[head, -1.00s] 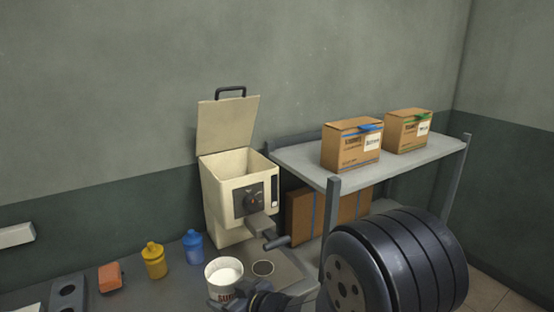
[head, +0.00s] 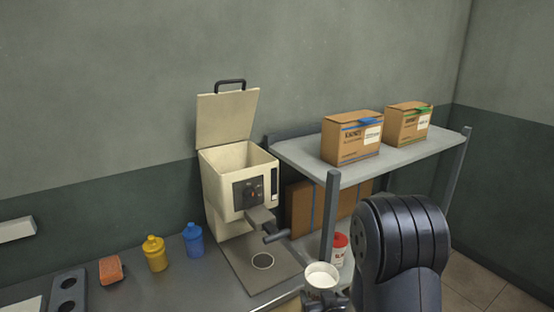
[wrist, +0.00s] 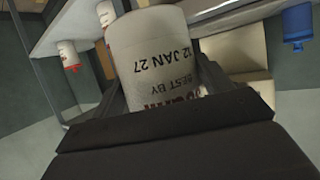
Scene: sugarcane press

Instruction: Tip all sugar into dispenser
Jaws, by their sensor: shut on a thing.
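The sugar tub (head: 321,275) is white with dark print, open at the top, with white sugar visible inside. It is upright in the head view, right of the dispenser and lower than its opening. My gripper (wrist: 165,92) is shut on the tub's side; in the wrist view the tub (wrist: 152,50) sits between the fingers, its print upside down. In the head view my gripper (head: 326,300) is mostly hidden behind the tub and arm. The dispenser (head: 218,190) is a cream box with a dial, its lid (head: 228,122) raised and its top open. Its inside bottom is hidden.
A shelf rack (head: 290,150) right of the dispenser carries two cardboard boxes (head: 351,146). A red-lidded white container (head: 340,250) stands behind the tub. A yellow bottle (head: 155,256), a blue bottle (head: 193,241) and an orange block (head: 110,270) are on the counter at left.

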